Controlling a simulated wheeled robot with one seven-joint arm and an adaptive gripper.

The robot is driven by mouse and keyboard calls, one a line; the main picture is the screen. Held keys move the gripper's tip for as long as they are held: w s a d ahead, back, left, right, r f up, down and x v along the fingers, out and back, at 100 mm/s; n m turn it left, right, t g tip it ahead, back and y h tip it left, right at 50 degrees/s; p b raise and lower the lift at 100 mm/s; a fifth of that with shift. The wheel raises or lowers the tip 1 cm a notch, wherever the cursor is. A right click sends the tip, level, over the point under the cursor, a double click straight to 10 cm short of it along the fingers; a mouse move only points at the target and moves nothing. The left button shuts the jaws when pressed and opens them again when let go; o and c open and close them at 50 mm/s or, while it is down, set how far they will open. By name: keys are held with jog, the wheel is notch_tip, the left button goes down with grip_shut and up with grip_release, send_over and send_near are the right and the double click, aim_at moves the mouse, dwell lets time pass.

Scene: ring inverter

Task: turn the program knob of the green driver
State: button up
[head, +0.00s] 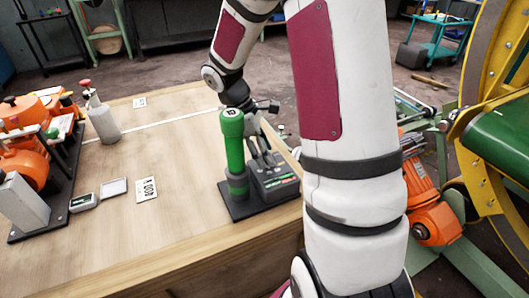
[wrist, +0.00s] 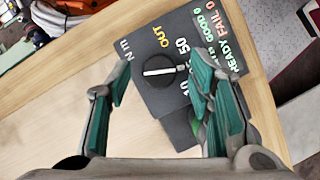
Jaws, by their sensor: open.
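The green driver (head: 232,145) stands upright on a dark base (head: 242,208) near the front edge of the table. A dark sloped panel (head: 272,177) sits beside it on the right. In the wrist view a round black knob (wrist: 158,72) with a white pointer bar, lying nearly level, sits on the lettered dark panel (wrist: 180,98). My gripper (wrist: 162,72) is open, with its green-padded fingers on either side of the knob in the picture. Gaps show on both sides; its height above the knob is unclear.
Orange tools (head: 25,160) on a black stand and a grey bottle (head: 102,120) are at the left of the wooden table (head: 185,235). A "V 00" style card (head: 146,189) and a small grey device (head: 84,203) lie nearer. The table's front middle is clear.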

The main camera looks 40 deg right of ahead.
grip_shut()
jog(key=shift+m+p, duration=0.3)
jog(key=shift+m, duration=0.1)
jog(key=m+y+p, duration=0.1)
jog(key=m, duration=0.1)
jog(key=shift+d+m+g+p, duration=0.15)
jog(key=shift+m+g+p, duration=0.15)
jog(key=shift+m+g, duration=0.1)
jog(key=shift+w+d+m+y+p, duration=0.1)
jog(key=shift+m+y+p, duration=0.75)
jog(key=shift+m, duration=1.15)
grip_release()
